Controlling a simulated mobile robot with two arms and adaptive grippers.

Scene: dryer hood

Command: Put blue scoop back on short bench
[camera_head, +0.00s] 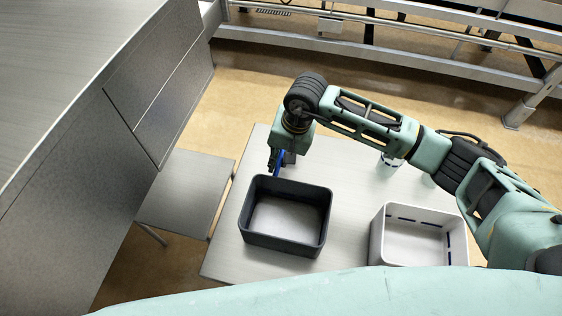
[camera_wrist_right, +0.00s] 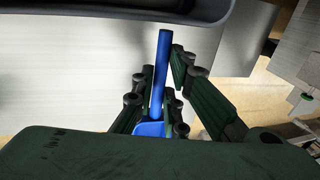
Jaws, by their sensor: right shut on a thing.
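The blue scoop (camera_head: 276,161) is in my right gripper (camera_head: 283,163), which is shut on it just behind the dark bin. In the right wrist view the scoop's blue handle (camera_wrist_right: 161,72) stands up between the fingers, and part of its wider end is hidden by the gripper body. A small grey bench (camera_head: 188,190) stands left of the bin table, between it and the metal cabinet. I cannot tell whether this or the bin table is the short bench. My left gripper is not in view.
A dark open bin (camera_head: 254,243) and a white open bin (camera_head: 376,238) stand on the light table (camera_head: 222,263). A clear container (camera_head: 389,164) stands beyond the white bin, partly behind my arm. A metal cabinet (camera_head: 135,110) is at the left. The small bench's top is clear.

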